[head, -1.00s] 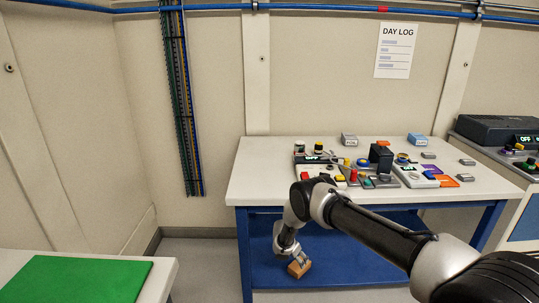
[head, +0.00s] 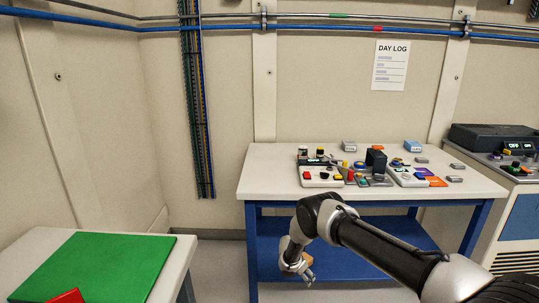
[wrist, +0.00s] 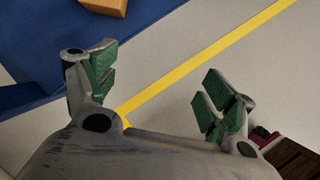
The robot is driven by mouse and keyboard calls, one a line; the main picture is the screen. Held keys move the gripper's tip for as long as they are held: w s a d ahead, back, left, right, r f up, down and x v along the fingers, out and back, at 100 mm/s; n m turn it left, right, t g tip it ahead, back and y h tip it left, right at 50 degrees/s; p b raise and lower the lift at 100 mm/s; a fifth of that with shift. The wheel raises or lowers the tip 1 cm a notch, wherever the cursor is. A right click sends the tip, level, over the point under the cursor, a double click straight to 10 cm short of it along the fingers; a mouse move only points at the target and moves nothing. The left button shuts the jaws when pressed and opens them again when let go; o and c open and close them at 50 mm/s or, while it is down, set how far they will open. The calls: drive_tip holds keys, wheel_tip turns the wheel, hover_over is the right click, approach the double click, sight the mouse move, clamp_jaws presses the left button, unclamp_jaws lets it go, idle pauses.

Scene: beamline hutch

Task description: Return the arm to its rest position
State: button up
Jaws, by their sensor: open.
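My gripper (head: 306,272) hangs low in front of the white-topped table in the head view, beside its blue lower shelf. In the wrist view my gripper (wrist: 158,92) has its two green-padded fingers spread wide with nothing between them. Below it are the pale floor and a yellow floor line (wrist: 190,71). My arm reaches in from the lower right of the head view, bent at the elbow.
The table (head: 270,175) holds several control boxes and small blocks. A wooden block (wrist: 104,5) lies on the blue shelf (wrist: 40,55). A green mat (head: 100,265) covers the left table, with a red item (head: 66,297) at its edge. A cabinet stands right.

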drive_tip(key=s+d+r+m+g+h, duration=0.1)
drive_tip(key=s+d+m+g+h, duration=0.15)
drive_tip(key=s+d+m, duration=0.6)
drive_tip(key=s+d+r+m+g+y, duration=0.15)
drive_tip(key=s+r+m, duration=0.25)
drive_tip(key=r, duration=1)
drive_tip(key=s+d+r+m+g, duration=0.1)
drive_tip(key=s+d+r+m, duration=0.3)
drive_tip(key=r, duration=1)
drive_tip(key=s+d+r+m+g+y, duration=0.1)
drive_tip(key=s+r+m, duration=0.3)
drive_tip(key=r, duration=0.9)
drive_tip(key=s+d+r+m+t+y, duration=0.1)
drive_tip(key=s+d+r+m+t, duration=0.1)
drive_tip(key=s+r, duration=1.1)
drive_tip(key=s+d+r+m+t+y, duration=0.2)
drive_tip(key=s+d+r+m+t, duration=0.1)
drive_tip(key=s+r, duration=1)
drive_tip(key=shift+d+r+t, duration=0.75)
drive_tip(key=shift+d+t, duration=0.05)
drive_tip(key=shift+t, duration=0.4)
